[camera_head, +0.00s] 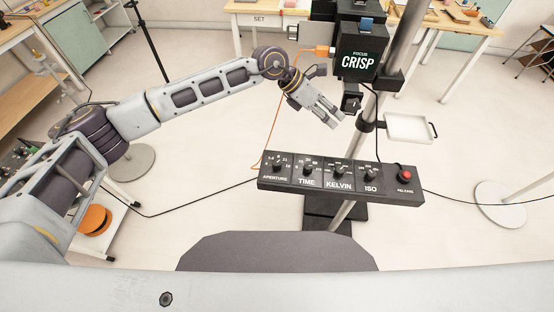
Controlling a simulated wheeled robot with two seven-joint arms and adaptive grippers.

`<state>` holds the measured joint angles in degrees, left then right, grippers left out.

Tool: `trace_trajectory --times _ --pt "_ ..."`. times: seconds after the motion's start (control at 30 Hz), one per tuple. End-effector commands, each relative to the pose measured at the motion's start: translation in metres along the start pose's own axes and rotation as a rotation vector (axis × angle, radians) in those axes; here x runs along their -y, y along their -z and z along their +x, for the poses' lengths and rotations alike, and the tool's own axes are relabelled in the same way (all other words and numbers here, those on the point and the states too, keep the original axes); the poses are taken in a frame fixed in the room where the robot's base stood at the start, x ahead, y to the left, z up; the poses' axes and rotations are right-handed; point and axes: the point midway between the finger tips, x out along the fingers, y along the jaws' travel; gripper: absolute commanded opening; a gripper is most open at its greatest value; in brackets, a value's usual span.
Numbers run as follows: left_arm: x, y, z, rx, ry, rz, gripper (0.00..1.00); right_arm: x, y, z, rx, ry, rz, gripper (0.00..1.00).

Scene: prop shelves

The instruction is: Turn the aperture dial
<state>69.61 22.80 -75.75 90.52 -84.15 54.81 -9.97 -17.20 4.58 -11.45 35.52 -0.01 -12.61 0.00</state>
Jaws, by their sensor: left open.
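The aperture dial (277,168) is a small black knob at the left end of a dark control panel (340,185). The panel also bears the time dial (308,170), the kelvin dial (340,172), the ISO dial (371,175) and a red button (406,175). My left gripper (336,119) is open and empty. It is above and behind the panel in the picture, apart from it, with its fingers toward the lower right. My right gripper does not show.
A metal pole (404,40) carries a black box marked CRISP (357,52) close to my left gripper. An orange cable (272,130) runs down to the panel. A white tray (408,128) is right of the pole. Tables stand at the back.

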Motion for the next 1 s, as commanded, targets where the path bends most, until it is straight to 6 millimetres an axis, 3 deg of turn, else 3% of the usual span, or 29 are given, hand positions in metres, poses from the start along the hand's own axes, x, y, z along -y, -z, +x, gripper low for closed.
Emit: trace_trajectory --times 0.1,0.27,0.6,0.8,1.0 --pt "0.005 0.030 0.004 -0.131 -0.033 0.101 0.50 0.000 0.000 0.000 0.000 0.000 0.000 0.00" --pt "0.003 0.061 -0.001 -0.292 -0.090 0.217 0.50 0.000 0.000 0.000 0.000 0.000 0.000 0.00" --pt "-0.025 0.118 -0.036 -0.629 -0.203 0.356 0.50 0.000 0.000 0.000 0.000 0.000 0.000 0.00" --pt "-0.029 0.141 -0.057 -0.775 -0.194 0.381 0.50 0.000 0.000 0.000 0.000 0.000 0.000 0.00" --pt "-0.029 0.147 -0.062 -0.814 -0.173 0.409 0.50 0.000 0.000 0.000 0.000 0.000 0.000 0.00"
